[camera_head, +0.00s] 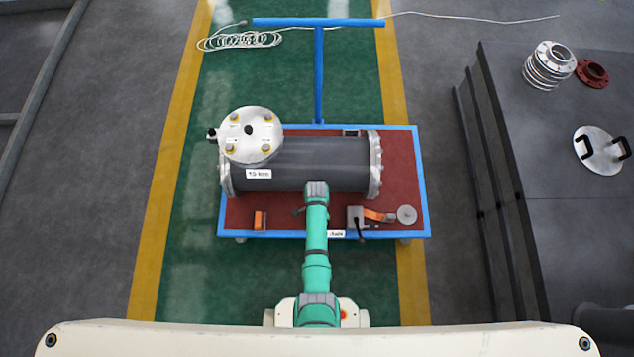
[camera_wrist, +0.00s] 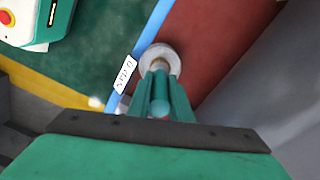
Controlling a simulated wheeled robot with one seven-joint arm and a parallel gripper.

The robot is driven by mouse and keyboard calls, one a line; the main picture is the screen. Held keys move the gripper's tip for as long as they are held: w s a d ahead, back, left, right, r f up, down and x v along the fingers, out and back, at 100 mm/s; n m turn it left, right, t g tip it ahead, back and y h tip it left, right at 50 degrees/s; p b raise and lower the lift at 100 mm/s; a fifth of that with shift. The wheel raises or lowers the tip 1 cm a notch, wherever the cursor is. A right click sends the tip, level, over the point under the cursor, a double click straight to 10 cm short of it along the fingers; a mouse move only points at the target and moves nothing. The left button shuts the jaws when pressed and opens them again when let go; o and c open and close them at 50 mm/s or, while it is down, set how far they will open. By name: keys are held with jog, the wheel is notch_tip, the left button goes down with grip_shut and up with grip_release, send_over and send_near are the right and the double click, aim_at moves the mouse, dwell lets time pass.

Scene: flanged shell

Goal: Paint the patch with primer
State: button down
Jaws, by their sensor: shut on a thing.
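My gripper (camera_wrist: 161,80) shows in the wrist view, with its green fingers shut on a slim, upright-looking brush-like thing (camera_wrist: 160,110) with a teal body and a reddish end. Its far end is over or inside a round pale pot-like thing (camera_wrist: 173,56) on the red cart top; I cannot tell whether they touch. In the head view my arm hides the gripper and this pot. The dark grey flanged shell (camera_head: 310,164) lies on the cart behind my arm, with a bolted white flange (camera_head: 250,134) at its left. I cannot make out the patch.
The blue-framed cart (camera_head: 423,190) carries an orange block (camera_head: 260,220), an orange-and-grey tool (camera_head: 374,214) and a grey disc (camera_head: 407,215). A labelled blue rail (camera_wrist: 147,38) runs beside the pot. A dark bench (camera_head: 575,225) stands at right.

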jog(key=shift+f, duration=0.35)
dwell(1.1)
jog(key=shift+r, duration=0.1)
jog(key=shift+r, duration=3.45)
